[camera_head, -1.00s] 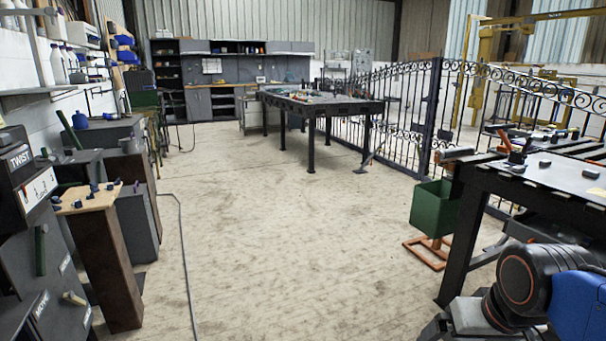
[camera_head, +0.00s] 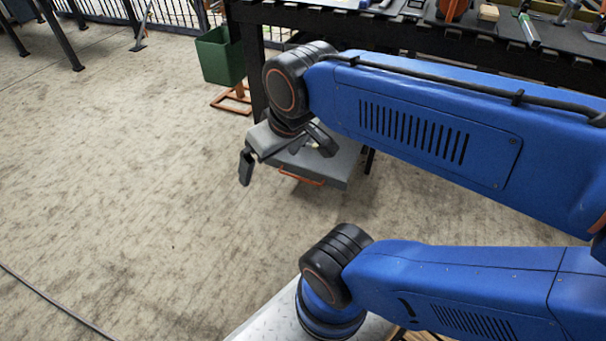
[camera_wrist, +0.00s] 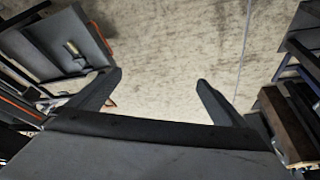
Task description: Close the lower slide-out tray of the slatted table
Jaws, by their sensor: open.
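The dark slatted table (camera_head: 540,62) stands at the top right of the head view, with tools on top. Its lower slide-out tray (camera_head: 338,172) is a grey slab jutting out below the tabletop, with an orange handle (camera_head: 302,178) on its front edge. My gripper (camera_head: 287,165) is open and empty, its fingers spread at the tray's left front; whether it touches the tray I cannot tell. Part of the tray is hidden behind my gripper and blue arm. In the wrist view, both fingers of my gripper (camera_wrist: 160,77) are apart, with a grey panel, likely the tray (camera_wrist: 45,50), at left.
A green bin (camera_head: 220,58) on an orange stand is left of the table. The concrete floor (camera_head: 130,190) to the left is clear apart from a dark cable (camera_head: 60,305). Dark stands (camera_wrist: 285,120) show at the right of the wrist view.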

